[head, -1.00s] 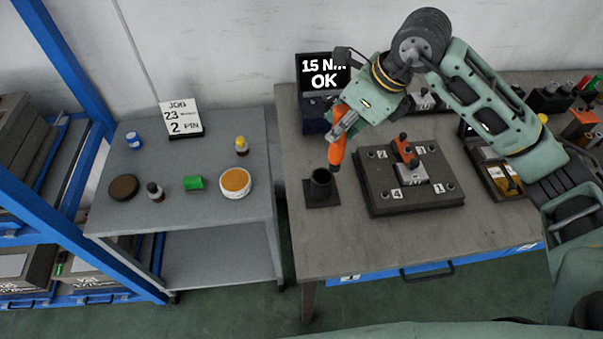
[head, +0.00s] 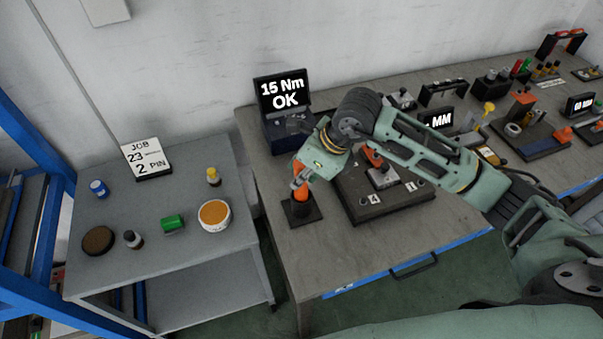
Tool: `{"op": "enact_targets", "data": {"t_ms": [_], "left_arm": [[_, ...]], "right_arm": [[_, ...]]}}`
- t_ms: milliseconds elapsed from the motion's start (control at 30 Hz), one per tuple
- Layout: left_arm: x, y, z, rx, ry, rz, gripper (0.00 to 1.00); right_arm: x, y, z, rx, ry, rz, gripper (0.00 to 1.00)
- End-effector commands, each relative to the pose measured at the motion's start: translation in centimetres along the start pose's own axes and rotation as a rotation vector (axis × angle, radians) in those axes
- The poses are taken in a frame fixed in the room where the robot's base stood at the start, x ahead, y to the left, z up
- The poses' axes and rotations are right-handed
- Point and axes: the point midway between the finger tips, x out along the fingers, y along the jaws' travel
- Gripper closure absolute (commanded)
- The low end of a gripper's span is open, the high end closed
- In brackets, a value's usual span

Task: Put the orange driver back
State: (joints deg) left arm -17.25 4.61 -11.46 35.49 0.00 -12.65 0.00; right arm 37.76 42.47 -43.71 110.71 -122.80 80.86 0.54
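The orange driver (head: 301,194) stands roughly upright with its lower end at or in the mouth of the black holder (head: 302,215) on the wooden bench. How deep it sits cannot be told. My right gripper (head: 300,183), its arm coming in from the right, is shut around the driver's body just above the holder. My wrist hides the driver's upper part. My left gripper is not in view.
A screen reading "15 Nm OK" (head: 283,92) stands behind the holder. A dark fixture plate (head: 365,207) with a clamped part lies right of it, partly under my arm. A grey side table (head: 178,258) with small pots stands at left.

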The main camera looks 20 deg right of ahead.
Motion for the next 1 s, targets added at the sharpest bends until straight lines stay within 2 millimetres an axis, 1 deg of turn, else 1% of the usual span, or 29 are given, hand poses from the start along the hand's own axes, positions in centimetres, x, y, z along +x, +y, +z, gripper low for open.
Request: {"op": "enact_targets", "data": {"t_ms": [67,267,400,433,633,900,1000], "left_arm": [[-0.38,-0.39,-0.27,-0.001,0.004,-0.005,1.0],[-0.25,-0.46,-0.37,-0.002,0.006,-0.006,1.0],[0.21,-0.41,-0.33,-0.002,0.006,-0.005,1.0],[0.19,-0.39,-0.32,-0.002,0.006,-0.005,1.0],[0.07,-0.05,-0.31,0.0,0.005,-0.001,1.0],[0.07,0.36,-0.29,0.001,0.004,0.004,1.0],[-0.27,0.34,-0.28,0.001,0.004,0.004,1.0]], "right_arm": [[0.5,0.02,-0.22,0.001,-0.001,0.001,1.0],[0.61,-0.04,-0.22,-0.001,-0.003,-0.002,1.0],[0.97,-0.03,-0.4,-0.001,-0.003,-0.001,1.0],[1.02,-0.01,-0.49,-0.001,0.0,0.0,0.77],[0.89,-0.01,-0.44,-0.001,0.0,0.0,0.59],[0.87,-0.02,-0.43,-0.001,0.0,-0.001,0.58],[0.59,-0.02,-0.29,-0.001,0.0,-0.001,0.58]]}}
